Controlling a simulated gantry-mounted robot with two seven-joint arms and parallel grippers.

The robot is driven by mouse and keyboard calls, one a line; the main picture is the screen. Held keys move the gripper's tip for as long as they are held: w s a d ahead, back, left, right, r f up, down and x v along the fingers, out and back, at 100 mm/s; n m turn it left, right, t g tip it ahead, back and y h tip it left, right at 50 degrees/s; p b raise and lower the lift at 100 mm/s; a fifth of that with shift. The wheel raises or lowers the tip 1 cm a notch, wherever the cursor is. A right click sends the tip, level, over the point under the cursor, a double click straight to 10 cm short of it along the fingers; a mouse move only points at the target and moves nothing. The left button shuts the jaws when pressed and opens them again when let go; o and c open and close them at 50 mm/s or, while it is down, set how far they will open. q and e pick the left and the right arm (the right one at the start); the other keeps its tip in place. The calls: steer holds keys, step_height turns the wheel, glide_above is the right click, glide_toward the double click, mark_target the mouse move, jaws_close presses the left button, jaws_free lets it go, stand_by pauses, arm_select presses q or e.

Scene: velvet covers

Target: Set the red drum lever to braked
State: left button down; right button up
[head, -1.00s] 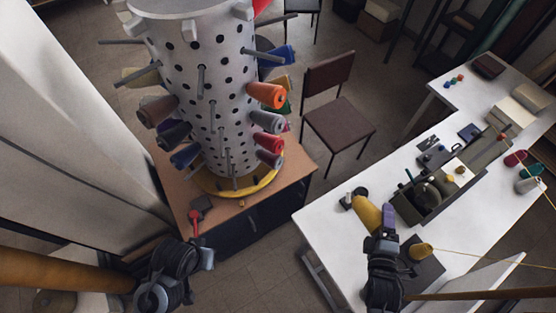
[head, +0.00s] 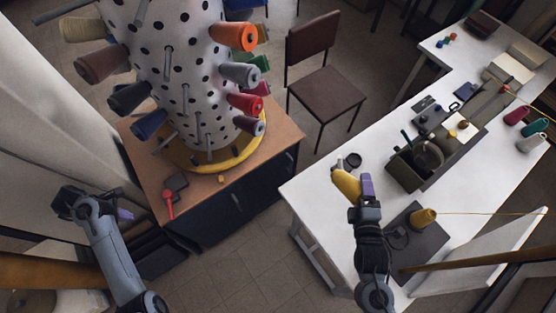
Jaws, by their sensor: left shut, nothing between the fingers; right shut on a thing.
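The red drum lever (head: 168,204) sticks out from a small dark block (head: 178,182) on the front of the wooden cabinet top, its knob end towards me. The white perforated drum (head: 182,75) stands behind it on a yellow ring (head: 232,160), with cones of thread on its pegs. My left gripper (head: 126,214) is shut and empty, left of the lever and apart from it. My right gripper (head: 366,187) is shut on a yellow cone (head: 345,183) above the white table. The lever's marked positions are too small to read.
The white table (head: 315,195) at the right carries an olive machine (head: 430,155), another yellow cone (head: 424,218) on a dark plate, and coloured spools at its far edge. A brown chair (head: 325,95) stands behind. Open floor lies between the cabinet and the table.

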mark_target(170, 206)
arm_select(q)
steer(key=shift+w+r, duration=0.15)
steer(key=shift+w, duration=0.35)
steer(key=shift+w+r, duration=0.15)
steer(key=shift+w, duration=0.35)
arm_select(e)
steer(key=shift+f, duration=0.35)
arm_select(q)
steer(key=b+x, duration=0.1)
steer(key=x, duration=0.8)
steer(key=shift+w+d+f+b, duration=0.1)
steer(key=shift+w+f+b, duration=0.05)
steer(key=shift+f+b, duration=0.15)
arm_select(e)
steer(key=shift+f, duration=0.65)
arm_select(q)
steer(key=shift+w+d+f, duration=0.25)
steer(key=shift+d, duration=0.35)
steer(key=shift+w+d+f, duration=0.3)
steer(key=shift+d, duration=0.3)
arm_select(e)
steer(key=shift+r, duration=0.2)
arm_select(q)
steer(key=shift+w+d+f, duration=0.2)
steer(key=shift+d, duration=0.4)
steer(key=shift+w, duration=0.1)
arm_select(e)
steer(key=shift+w, duration=0.1)
